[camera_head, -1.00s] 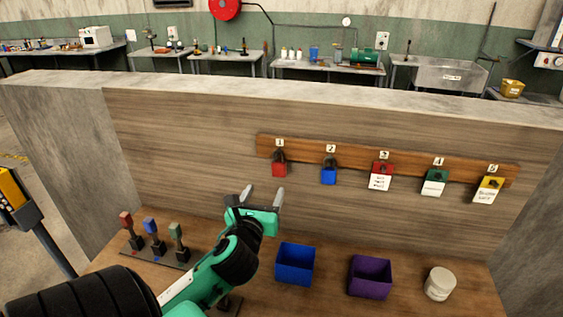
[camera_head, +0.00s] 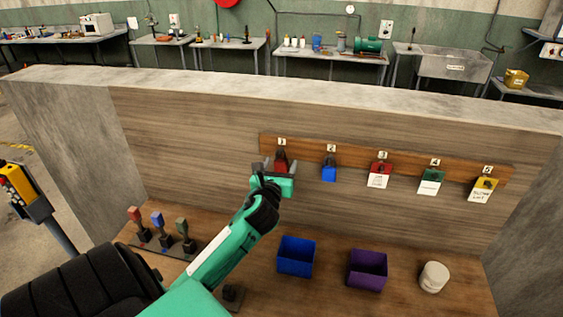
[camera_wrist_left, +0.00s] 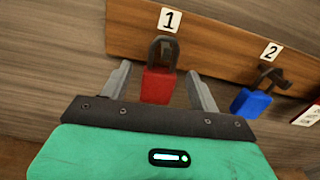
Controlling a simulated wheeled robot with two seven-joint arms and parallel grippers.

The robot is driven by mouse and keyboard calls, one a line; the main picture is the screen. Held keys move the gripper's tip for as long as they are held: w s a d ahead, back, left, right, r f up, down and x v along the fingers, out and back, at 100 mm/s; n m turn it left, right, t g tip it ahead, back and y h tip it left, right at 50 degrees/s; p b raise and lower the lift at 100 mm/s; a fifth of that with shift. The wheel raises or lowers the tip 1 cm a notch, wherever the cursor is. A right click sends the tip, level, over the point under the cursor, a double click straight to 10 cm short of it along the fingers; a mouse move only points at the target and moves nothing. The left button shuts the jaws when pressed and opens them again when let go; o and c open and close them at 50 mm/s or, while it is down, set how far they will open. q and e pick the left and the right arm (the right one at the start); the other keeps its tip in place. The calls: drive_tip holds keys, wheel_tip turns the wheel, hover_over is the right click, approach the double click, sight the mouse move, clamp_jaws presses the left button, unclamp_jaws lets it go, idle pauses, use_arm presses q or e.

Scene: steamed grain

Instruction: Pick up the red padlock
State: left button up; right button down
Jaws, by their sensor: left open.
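The red padlock (camera_wrist_left: 158,87) hangs under label 1 on the wooden rack board (camera_wrist_left: 215,50), its grey shackle upward. In the head view the red padlock (camera_head: 281,167) is partly hidden by my left gripper. My left gripper (camera_wrist_left: 158,84) is open, with one finger on each side of the red padlock's body. A gap shows between the body and each finger in the wrist view. In the head view my left gripper (camera_head: 278,168) is at the left end of the board. My right gripper is not in view.
A blue padlock (camera_wrist_left: 250,102) hangs close to the right of the gripper. Red, green and yellow tagged padlocks hang farther right. A blue bin (camera_head: 296,257), a purple bin (camera_head: 367,270) and a white jar (camera_head: 433,277) stand below.

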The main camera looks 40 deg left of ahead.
use_arm(q)
drive_tip(key=shift+w+a, duration=0.1)
drive_tip(key=c, duration=1.1)
drive_tip(key=shift+r, duration=0.15)
